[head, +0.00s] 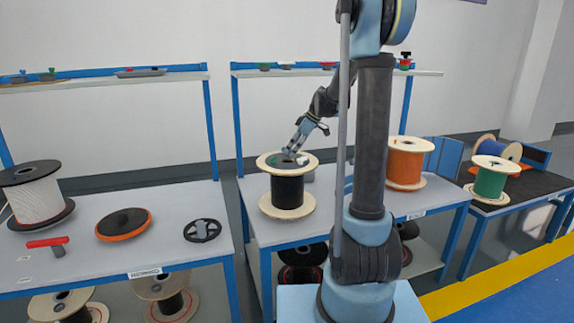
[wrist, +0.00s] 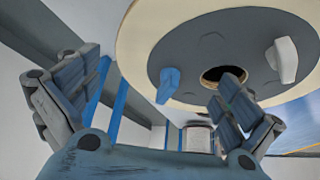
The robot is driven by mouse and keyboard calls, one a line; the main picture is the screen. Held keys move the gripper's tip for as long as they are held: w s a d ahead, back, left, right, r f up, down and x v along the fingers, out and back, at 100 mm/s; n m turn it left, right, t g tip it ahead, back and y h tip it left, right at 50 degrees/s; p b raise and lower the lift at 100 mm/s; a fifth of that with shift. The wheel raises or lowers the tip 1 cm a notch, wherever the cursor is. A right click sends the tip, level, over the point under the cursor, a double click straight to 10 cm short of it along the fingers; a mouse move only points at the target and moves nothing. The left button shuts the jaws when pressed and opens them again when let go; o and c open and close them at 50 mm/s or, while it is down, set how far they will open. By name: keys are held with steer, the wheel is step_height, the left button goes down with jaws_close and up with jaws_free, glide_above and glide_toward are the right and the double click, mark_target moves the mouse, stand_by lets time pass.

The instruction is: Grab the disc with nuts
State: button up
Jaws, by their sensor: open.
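A grey disc (head: 283,168) lies on the top flange of a wooden spool (head: 288,205) with black cable, on the middle table. In the wrist view the grey disc (wrist: 205,48) has a central hole, a white piece (wrist: 286,60) and a blue piece (wrist: 168,84). My gripper (head: 291,152) is just above the disc in the head view. In the wrist view my gripper (wrist: 155,80) is open and empty, its right finger overlapping the disc near the hole. Contact cannot be told.
An orange spool (head: 405,162) stands on the same table to the right. The left table (head: 90,268) holds a white spool, a red-handled tool, an orange-rimmed disc and a black wheel-like part. A shelf (head: 260,74) runs above the spool. More spools stand below.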

steer(key=shift+w+a+f, duration=0.1)
steer(key=shift+a+f, duration=0.2)
steer(key=shift+f, duration=0.25)
steer(key=c, duration=1.2)
steer(key=shift+o, duration=0.2)
